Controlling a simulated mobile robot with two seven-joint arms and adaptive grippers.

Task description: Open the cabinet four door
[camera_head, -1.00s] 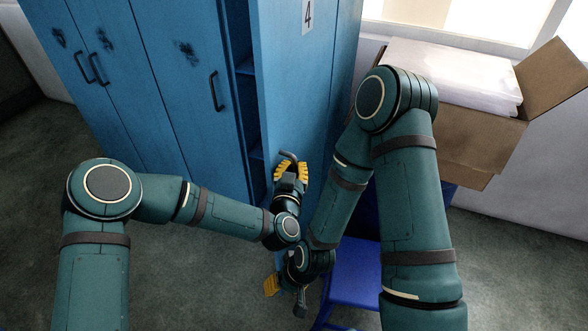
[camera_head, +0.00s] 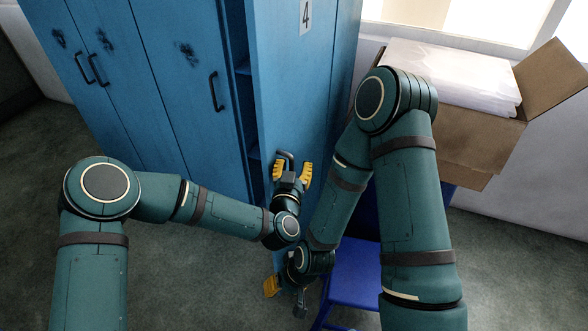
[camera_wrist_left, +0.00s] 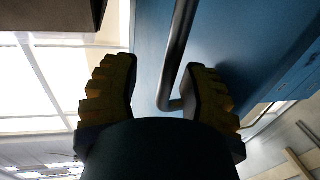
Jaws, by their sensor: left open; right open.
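The blue cabinet four door (camera_head: 290,70), marked with a "4" label (camera_head: 306,14), stands swung out from the cabinet, with a dark gap and shelves at its left. My left gripper (camera_head: 292,168) is open at the door's handle (camera_head: 285,160). In the left wrist view the dark bar handle (camera_wrist_left: 178,50) runs between the two yellow-padded fingers (camera_wrist_left: 160,95), nearer the right one. The fingers are apart and not clamped on it; I cannot tell whether one touches it. My right gripper (camera_head: 286,288) is open lower down, partly hidden by its own arm.
Other blue cabinet doors (camera_head: 140,90) with dark handles are shut at the left. A cardboard box (camera_head: 470,140) holding white material stands at the right by the window. A blue chair-like object (camera_head: 352,285) is below it. Grey floor (camera_head: 190,290) is clear in front of the cabinets.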

